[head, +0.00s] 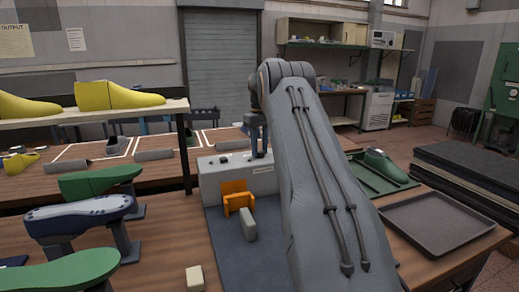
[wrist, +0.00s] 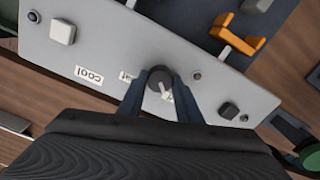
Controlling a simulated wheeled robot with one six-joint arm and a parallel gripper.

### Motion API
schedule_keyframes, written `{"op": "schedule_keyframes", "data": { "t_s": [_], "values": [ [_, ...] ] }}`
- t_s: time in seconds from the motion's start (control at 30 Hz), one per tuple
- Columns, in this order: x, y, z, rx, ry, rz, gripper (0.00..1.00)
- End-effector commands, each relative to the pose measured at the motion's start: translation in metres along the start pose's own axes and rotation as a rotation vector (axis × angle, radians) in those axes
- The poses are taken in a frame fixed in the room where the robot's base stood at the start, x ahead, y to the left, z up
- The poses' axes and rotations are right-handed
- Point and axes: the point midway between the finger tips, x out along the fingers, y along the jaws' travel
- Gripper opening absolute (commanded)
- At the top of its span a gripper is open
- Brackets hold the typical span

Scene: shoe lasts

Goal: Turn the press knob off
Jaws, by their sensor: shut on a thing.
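The press (head: 222,178) is a light grey box on the bench, just left of my arm in the head view. In the wrist view its pale panel (wrist: 95,50) fills much of the picture. The dark round press knob (wrist: 157,77) sits on this panel, with a white mark toward the lower right. My gripper (wrist: 160,86) has its two dark blue fingers on either side of the knob and is shut on it. A "cool" label (wrist: 89,75) is left of the knob. A second small label (wrist: 127,76) is partly hidden by a finger.
A square button (wrist: 63,31) and a dark button (wrist: 228,110) are on the panel. An orange bracket (head: 237,197) stands before the press. Green (head: 102,181) and dark blue (head: 80,214) lasts are at left; an empty tray (head: 440,221) is at right.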

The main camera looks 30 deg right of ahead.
Motion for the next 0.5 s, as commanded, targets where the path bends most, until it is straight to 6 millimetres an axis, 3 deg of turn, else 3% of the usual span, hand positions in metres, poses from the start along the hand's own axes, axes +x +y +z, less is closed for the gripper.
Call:
{"op": "schedule_keyframes", "data": {
  "t_s": [0.13,0.17,0.27,0.5],
  "values": [
    [-0.0021,0.0004,-0.0012,-0.001,0.005,0.003,0.09],
    [-0.0022,0.0004,-0.0012,-0.001,0.005,0.003,0.33],
    [-0.002,0.0004,-0.0011,0.0,0.004,0.003,0.5],
    [-0.0009,0.0003,-0.0004,0.001,0.002,0.001,0.5]
  ]
}}
